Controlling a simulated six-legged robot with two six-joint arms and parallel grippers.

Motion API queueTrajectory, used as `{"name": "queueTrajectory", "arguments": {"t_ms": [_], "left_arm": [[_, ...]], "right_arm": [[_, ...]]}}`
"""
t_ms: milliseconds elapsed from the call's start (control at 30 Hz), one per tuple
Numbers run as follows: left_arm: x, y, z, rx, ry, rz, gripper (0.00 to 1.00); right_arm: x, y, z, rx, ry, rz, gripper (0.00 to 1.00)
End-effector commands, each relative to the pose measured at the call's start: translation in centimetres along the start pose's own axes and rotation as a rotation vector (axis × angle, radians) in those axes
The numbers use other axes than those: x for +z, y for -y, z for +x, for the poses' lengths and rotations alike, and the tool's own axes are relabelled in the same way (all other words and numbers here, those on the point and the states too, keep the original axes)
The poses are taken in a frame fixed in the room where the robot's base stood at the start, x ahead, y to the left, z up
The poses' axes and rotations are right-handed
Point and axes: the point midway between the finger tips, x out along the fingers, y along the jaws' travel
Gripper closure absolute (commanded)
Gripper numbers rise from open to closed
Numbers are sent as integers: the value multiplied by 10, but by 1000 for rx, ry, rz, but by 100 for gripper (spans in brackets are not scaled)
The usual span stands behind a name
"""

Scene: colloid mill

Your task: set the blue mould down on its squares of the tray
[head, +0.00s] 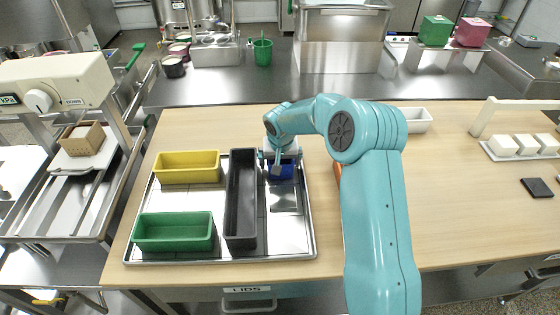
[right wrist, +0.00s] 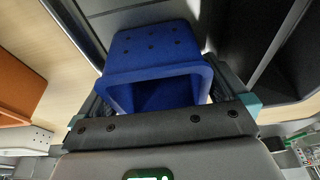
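The blue mould (head: 284,172) is over the back right part of the metal tray (head: 312,240), just right of the long dark grey mould (head: 241,200). My right gripper (head: 279,166) points down at it from above. In the right wrist view the blue mould (right wrist: 155,60) sits between the two fingers of my right gripper (right wrist: 165,105), which are closed on its sides. Whether its underside touches the tray is hidden. A yellow mould (head: 187,167) stands at the tray's back left and a green mould (head: 173,231) at its front left. My left gripper is not in view.
A bare patch of tray (head: 285,200) lies in front of the blue mould. An orange thing (right wrist: 18,88) stands right of the tray, mostly behind my arm in the head view. A white mould (head: 417,120) stands farther right on the wooden table (head: 450,200).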

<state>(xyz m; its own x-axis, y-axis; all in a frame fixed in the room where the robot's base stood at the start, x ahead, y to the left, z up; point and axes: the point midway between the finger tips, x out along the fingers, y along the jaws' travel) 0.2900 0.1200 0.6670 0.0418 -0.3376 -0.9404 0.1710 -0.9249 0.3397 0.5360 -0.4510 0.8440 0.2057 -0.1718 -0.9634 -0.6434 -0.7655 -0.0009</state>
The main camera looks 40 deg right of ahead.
Motion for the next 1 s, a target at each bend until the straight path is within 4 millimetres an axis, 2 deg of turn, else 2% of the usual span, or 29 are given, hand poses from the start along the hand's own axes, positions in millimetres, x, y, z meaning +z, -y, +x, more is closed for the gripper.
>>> {"name": "queueTrajectory", "arguments": {"t_ms": [167,500,600,800,1000], "left_arm": [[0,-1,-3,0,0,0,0],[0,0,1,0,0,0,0],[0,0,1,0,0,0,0],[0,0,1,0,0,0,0],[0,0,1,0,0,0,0]], "right_arm": [[-2,0,-10,-1,-3,0,0],[-2,0,-87,-2,-5,0,0],[-2,0,-104,-1,-3,0,0],[-1,0,-122,-1,-1,0,0],[-1,0,-123,0,0,0,0]]}}
